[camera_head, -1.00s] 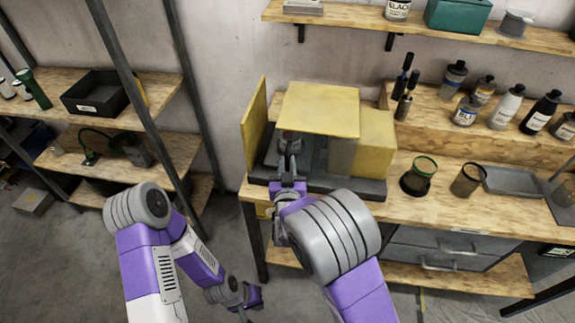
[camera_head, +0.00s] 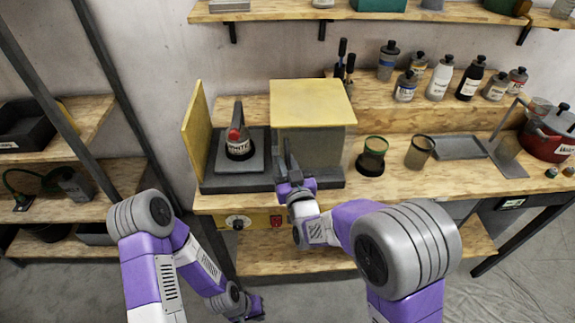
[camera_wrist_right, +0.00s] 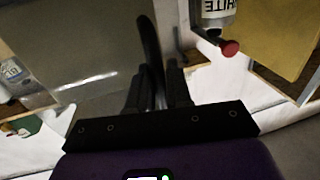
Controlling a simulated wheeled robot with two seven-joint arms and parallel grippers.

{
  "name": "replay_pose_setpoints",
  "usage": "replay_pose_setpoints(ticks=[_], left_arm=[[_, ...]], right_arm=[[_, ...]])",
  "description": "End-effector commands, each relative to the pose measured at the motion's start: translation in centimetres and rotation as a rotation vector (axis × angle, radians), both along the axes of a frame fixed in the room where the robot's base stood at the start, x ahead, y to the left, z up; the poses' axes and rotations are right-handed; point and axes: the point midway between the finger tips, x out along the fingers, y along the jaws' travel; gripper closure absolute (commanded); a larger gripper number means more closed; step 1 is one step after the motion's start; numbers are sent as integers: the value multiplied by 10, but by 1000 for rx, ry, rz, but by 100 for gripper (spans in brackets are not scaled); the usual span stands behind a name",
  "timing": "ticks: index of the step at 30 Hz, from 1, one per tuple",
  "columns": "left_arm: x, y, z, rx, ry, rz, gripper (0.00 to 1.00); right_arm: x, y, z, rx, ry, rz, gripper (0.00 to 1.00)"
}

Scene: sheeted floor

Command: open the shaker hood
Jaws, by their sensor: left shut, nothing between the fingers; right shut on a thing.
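The shaker (camera_head: 205,185) stands on the wooden bench with a dark base and an upright yellow panel at its left end. Its hood (camera_head: 312,103), with a yellow top and grey front, sits over the right part. The left part is uncovered, showing a bottle labelled WHITE (camera_head: 238,150) with a red part. My right gripper (camera_head: 290,165) is at the hood's front, shut on its dark upright handle. The handle (camera_wrist_right: 150,45) shows between the fingers in the right wrist view. My left gripper (camera_head: 250,305) is low in front of the bench, shut and empty.
A green-rimmed cup (camera_head: 373,152), another cup (camera_head: 420,152) and a grey tray (camera_head: 460,147) stand right of the hood. Several bottles stand on the raised shelf behind. A red pot (camera_head: 550,135) is at far right. A shelf rack post (camera_head: 120,95) rises at left.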

Motion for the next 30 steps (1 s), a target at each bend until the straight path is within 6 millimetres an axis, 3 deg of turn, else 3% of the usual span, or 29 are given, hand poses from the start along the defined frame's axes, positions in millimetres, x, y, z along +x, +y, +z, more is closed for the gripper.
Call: replay_pose_setpoints(ticks=[1, 2, 5, 16, 30], left_arm=[[0, 0, 0, 0, 0, 0, 100], [0, 0, 0, 0, 0, 0, 100], [0, 0, 0, 0, 0, 0, 100], [0, 0, 0, 0, 0, 0, 100], [0, 0, 1, 0, 0, 0, 100]], right_arm=[[0, -1, -2, -2, 6, -2, 100], [0, -1, -2, -2, 6, -2, 79], [0, -1, -2, -1, 5, -3, 65], [-5, -2, 0, 0, 2, -2, 65], [-66, -20, -1, 0, 4, -2, 65]])
